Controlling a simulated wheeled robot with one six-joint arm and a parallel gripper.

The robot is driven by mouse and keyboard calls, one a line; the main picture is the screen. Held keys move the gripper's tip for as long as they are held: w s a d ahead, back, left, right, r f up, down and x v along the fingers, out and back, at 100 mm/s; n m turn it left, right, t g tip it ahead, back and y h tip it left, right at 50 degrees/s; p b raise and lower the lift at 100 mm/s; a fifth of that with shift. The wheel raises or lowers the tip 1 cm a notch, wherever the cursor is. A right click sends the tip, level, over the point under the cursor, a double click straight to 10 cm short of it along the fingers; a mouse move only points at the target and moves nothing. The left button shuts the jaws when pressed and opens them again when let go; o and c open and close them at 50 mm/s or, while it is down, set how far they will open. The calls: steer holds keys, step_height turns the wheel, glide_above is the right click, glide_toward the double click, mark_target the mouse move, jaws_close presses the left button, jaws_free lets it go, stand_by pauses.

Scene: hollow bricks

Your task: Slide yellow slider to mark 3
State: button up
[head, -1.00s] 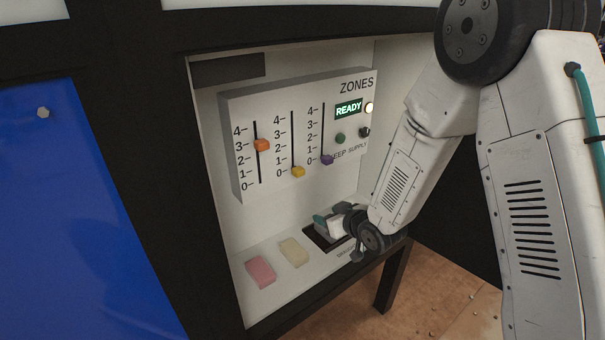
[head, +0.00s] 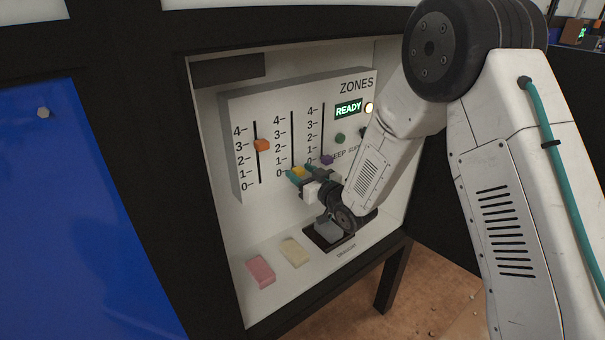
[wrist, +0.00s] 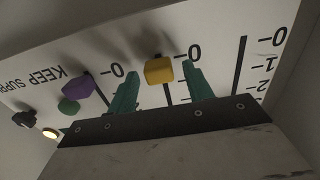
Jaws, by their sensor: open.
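The yellow slider (head: 298,171) is a small knob at the bottom of the middle slot, by its 0 mark. The mark 3 (head: 278,134) of that scale stands higher up the slot. My gripper (head: 302,174) is at the panel with its teal fingers open. In the wrist view the yellow slider (wrist: 158,70) shows between the two fingers, one on each side, with gaps visible. Whether the fingertips reach past the knob's front face is hard to tell.
An orange slider (head: 262,145) sits near 3 on the left scale. A purple slider (head: 326,160) sits near 0 on the right scale, close to one finger. A READY display (head: 348,109) is lit. Pink (head: 261,271) and cream (head: 294,252) blocks and a grey block (head: 328,229) lie below.

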steer(key=shift+w+a, duration=0.1)
jaws_close()
step_height(320, 180, up, 12)
steer(key=shift+r, duration=0.1)
stand_by(0.4)
jaws_free()
steer(key=v, duration=0.8)
steer(key=shift+w, duration=0.1)
